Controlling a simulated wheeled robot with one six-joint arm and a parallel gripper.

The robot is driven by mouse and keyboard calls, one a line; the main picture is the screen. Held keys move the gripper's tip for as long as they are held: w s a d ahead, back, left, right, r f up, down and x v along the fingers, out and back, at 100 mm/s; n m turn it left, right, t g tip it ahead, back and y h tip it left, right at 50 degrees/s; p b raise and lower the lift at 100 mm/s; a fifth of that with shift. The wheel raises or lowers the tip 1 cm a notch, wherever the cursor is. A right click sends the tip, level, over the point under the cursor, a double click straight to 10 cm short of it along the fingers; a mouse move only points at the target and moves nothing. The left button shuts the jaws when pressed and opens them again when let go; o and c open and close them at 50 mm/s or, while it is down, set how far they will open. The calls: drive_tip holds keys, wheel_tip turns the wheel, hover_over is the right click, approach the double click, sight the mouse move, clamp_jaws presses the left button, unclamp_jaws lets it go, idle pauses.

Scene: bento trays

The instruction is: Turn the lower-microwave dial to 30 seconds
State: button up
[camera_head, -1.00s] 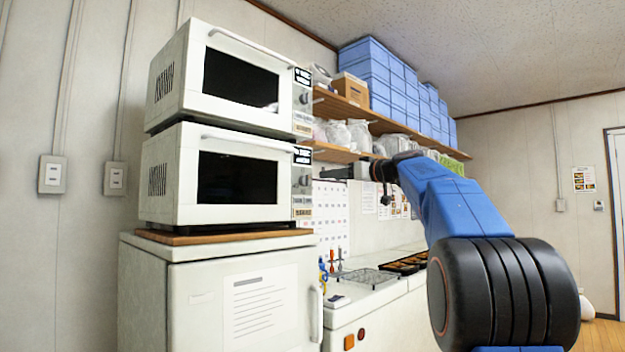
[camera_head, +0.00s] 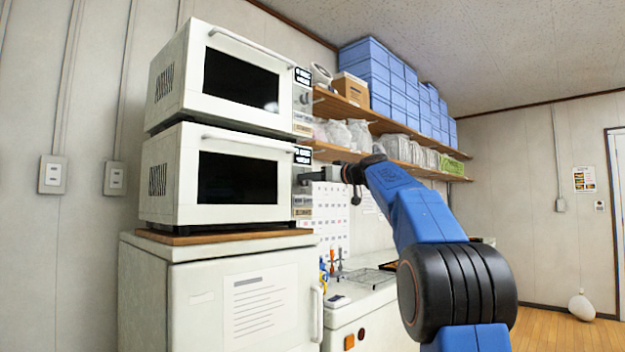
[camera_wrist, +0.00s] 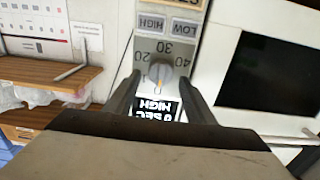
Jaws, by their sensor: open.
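The lower microwave (camera_head: 160,213) is white with a dark window, under a matching upper one. Its grey round dial (camera_wrist: 159,72) shows in the wrist view, with numbers such as 20, 30 and 40 around it.
The upper microwave (camera_head: 180,75) sits directly above. Wooden shelves (camera_head: 380,121) with bags and blue boxes (camera_head: 380,75) are to the right. A white counter (camera_head: 365,298) with tools lies below. The microwaves stand on a white cabinet (camera_head: 190,325).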

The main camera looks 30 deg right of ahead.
drive_tip(key=c, duration=1)
drive_tip(key=shift+m, duration=0.3)
drive_tip(key=shift+f+m, duration=0.35)
drive_tip(key=shift+m, duration=5.5)
drive_tip(key=shift+f+m, duration=0.3)
drive_tip(key=shift+m, duration=5.5)
drive_tip(key=shift+f+m, duration=0.35)
drive_tip(key=shift+m, duration=5.5)
